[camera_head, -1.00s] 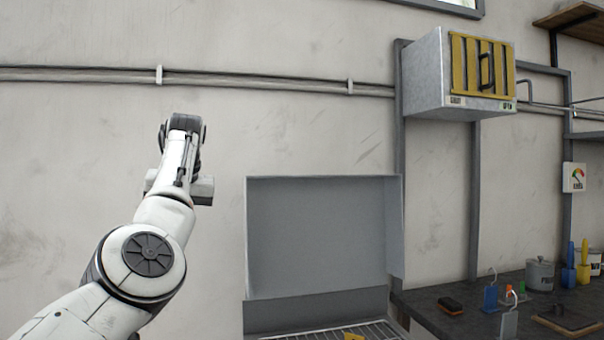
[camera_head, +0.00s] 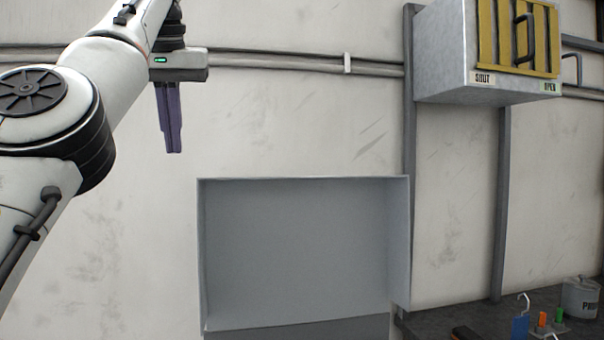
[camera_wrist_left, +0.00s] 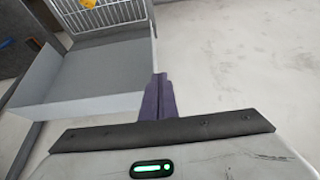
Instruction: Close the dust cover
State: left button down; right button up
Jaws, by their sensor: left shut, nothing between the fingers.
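The dust cover (camera_head: 295,250) is a grey box-like lid standing raised against the wall, its hollow inside facing me. It also shows in the left wrist view (camera_wrist_left: 100,72), with a white wire rack (camera_wrist_left: 100,14) and a yellow piece (camera_wrist_left: 88,3) beyond it. My left gripper (camera_head: 174,150) points down, above and left of the cover's top left corner, apart from it in the head view. Its dark purple fingers are together and empty. In the wrist view the fingertips (camera_wrist_left: 159,76) appear beside the cover's edge; whether they touch cannot be told. My right gripper is not in view.
A metal wall box (camera_head: 490,50) with a yellow slatted front and dark handle hangs at upper right. A dark bench (camera_head: 440,322) at lower right holds a pot (camera_head: 580,297) and small coloured items. Pipes (camera_head: 290,65) run along the wall.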

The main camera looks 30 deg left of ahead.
aim_at(272, 251)
jog(key=i, duration=1.15)
